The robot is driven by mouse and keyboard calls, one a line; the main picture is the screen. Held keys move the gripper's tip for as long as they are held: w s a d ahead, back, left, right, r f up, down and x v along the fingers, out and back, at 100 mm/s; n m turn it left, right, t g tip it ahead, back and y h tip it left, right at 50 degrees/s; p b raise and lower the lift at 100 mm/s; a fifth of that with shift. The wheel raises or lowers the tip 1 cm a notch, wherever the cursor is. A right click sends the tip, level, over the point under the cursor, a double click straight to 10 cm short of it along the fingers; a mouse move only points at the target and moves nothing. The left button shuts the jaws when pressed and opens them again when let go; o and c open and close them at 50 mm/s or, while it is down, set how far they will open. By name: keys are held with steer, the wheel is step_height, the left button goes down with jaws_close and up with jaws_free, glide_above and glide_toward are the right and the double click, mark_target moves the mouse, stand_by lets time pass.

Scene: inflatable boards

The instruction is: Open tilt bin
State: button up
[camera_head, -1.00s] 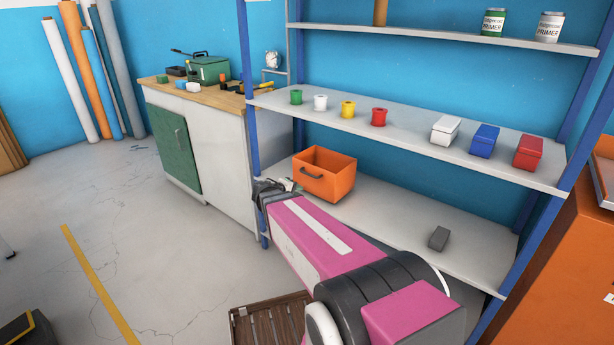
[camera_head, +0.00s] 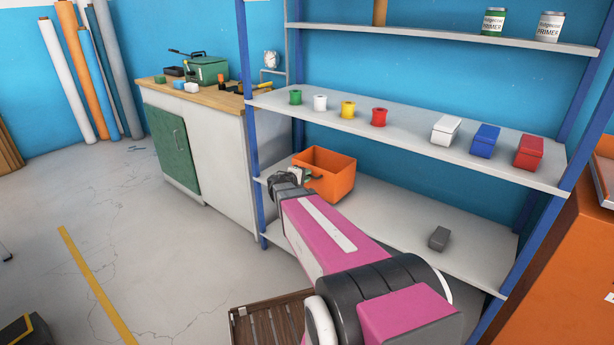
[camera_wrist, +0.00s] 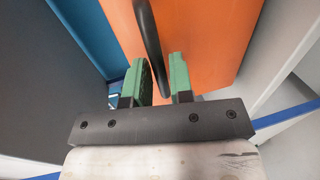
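An orange open-topped bin (camera_head: 336,188) sits at the left end of the lower shelf. Its front face (camera_wrist: 215,40) fills the upper middle of the wrist view. A dark curved handle (camera_wrist: 147,30) stands out from that face. My gripper (camera_head: 301,174) is at the front left of the bin, partly covering the handle in the head view. In the wrist view its green fingers (camera_wrist: 161,65) are apart, with the lower part of the handle in the gap between them. I cannot tell whether either finger touches the handle.
The blue shelf post (camera_head: 248,120) stands just left of my gripper. The middle shelf (camera_head: 400,140) above holds several small pots and lidded boxes. A grey block (camera_head: 438,238) lies farther right on the lower shelf. A workbench (camera_head: 215,150) stands at left.

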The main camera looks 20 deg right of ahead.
steer(key=shift+w+d+f, duration=0.1)
steer(key=shift+w+d, duration=0.15)
steer(key=shift+d, duration=0.2)
jaws_close()
steer(key=shift+s+a, duration=0.1)
steer(key=s+a+f+t+h, duration=0.2)
steer(key=s+a+f+h, duration=0.1)
steer(key=a+f+h, duration=0.1)
steer(key=shift+s+a+t+h, duration=0.25)
steer(key=shift+a+t+h, duration=0.2)
steer(key=shift+a, duration=0.2)
steer(key=shift+f, duration=0.1)
stand_by(0.3)
